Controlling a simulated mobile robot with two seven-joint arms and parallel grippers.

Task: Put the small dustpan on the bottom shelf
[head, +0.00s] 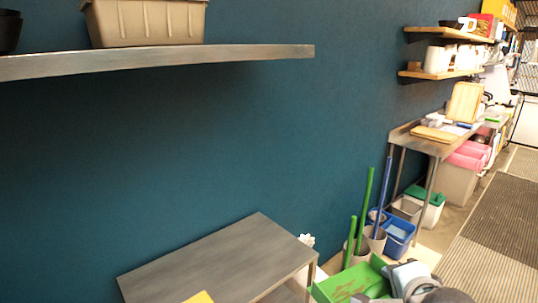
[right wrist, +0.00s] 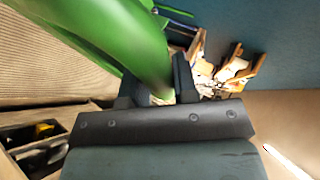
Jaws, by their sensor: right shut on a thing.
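The green dustpan (head: 343,286) is at the bottom of the head view, right of the grey metal table. My right gripper (head: 388,280) is shut on it. In the right wrist view, the dustpan's green part (right wrist: 110,35) runs from the upper left down between the two fingers (right wrist: 155,90). The grey metal table (head: 225,262) has a flat top, and a bit of a lower level shows under its right end. A long grey wall shelf (head: 250,53) runs across the upper left. My left gripper is not in view.
A yellow thing (head: 200,297) shows at the table's front edge, cut off by the frame. Green and blue poles (head: 365,205) stand in bins right of the table, beside a blue bucket (head: 399,235). The visible tabletop is otherwise clear. A beige bin (head: 147,22) sits on the wall shelf.

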